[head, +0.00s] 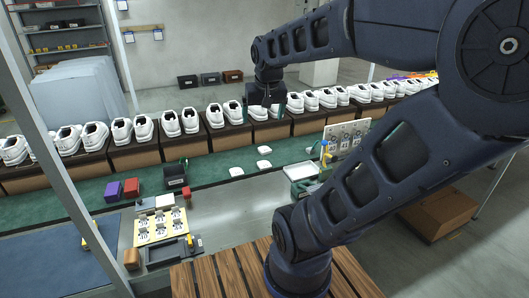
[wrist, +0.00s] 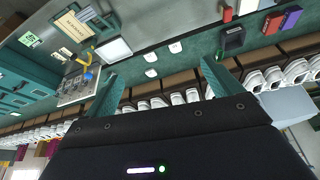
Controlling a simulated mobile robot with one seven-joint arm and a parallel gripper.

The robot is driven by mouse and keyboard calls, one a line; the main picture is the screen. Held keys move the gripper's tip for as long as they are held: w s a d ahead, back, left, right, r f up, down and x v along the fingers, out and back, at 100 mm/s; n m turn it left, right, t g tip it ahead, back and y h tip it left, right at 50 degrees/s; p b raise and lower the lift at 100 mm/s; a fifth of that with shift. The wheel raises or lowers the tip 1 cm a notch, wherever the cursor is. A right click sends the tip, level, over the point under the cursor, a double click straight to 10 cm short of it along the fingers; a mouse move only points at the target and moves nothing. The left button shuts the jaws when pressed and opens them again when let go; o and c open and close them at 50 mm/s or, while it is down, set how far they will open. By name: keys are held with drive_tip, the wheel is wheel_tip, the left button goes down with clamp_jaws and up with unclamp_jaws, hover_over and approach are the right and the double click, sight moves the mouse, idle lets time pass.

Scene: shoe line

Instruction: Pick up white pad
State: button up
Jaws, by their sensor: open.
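Three small white pads lie apart on the green bench top in the head view: one at the left (head: 236,171), one at the back (head: 264,150) and one just in front of it (head: 264,164). In the wrist view they show as small white shapes (wrist: 151,72), (wrist: 151,57) and (wrist: 175,47). My gripper (head: 266,106) is above and behind the pads, by the row of shoes. In the wrist view its two teal fingers (wrist: 158,70) are spread wide with nothing between them.
White shoes (head: 170,123) stand in a long row on brown blocks behind the bench. A white tray (head: 301,170) and an upright panel (head: 345,137) stand right of the pads. A black box (head: 175,177) and red and purple boxes (head: 131,187) stand left. Green surface around the pads is clear.

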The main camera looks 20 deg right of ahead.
drive_tip(key=w+d+m+g+h, duration=0.1)
drive_tip(key=w+d+m, duration=0.1)
drive_tip(key=w, duration=0.6)
drive_tip(key=w+d+m, duration=0.2)
drive_tip(key=w, duration=0.6)
drive_tip(key=m+g+h, duration=0.3)
drive_tip(key=m, duration=0.8)
hover_over(264, 149)
drive_tip(key=a, duration=0.3)
drive_tip(key=f, duration=4.1)
drive_tip(key=shift+w+d, duration=0.1)
drive_tip(key=shift+d, duration=0.1)
drive_tip(key=shift+d+x, duration=0.2)
drive_tip(key=shift+x, duration=2.45)
drive_tip(key=shift+r, duration=0.1)
drive_tip(key=c, duration=1.1)
